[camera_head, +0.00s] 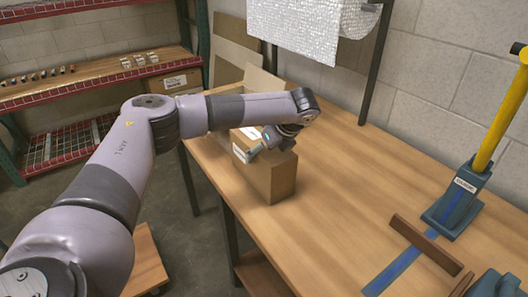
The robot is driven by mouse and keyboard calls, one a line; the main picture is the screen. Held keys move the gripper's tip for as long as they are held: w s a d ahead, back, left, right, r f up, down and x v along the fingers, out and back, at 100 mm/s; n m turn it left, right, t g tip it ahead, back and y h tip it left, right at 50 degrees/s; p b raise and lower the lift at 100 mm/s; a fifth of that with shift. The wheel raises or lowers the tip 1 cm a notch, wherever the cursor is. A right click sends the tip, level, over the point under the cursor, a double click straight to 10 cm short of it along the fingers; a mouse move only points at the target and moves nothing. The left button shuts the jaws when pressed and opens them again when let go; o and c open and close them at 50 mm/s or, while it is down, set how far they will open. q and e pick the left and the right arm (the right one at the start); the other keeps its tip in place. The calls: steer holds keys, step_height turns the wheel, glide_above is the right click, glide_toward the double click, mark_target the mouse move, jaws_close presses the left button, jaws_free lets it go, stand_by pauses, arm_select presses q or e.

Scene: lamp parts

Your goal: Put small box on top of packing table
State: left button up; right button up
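A small brown cardboard box (271,180) with white labels is at the left edge of the wooden packing table (335,205). It is upright and its bottom appears to rest on the tabletop. My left arm reaches in from the left, and my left gripper (262,146) is at the top of the box, pointing down and left. The arm's wrist and the gripper cover part of the box top. The fingers are small and partly hidden, so I cannot tell whether they are open or grip the box. My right gripper is not in view.
A blue press with a yellow handle (500,110) and a brown bar (427,244) are on the right. Shelves (95,80) stand at the left. The table's middle is clear.

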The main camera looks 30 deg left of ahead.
arm_select(q)
steer(key=o, duration=2)
steer(key=shift+d, duration=0.1)
steer(key=b+v, duration=0.2)
steer(key=v, duration=1)
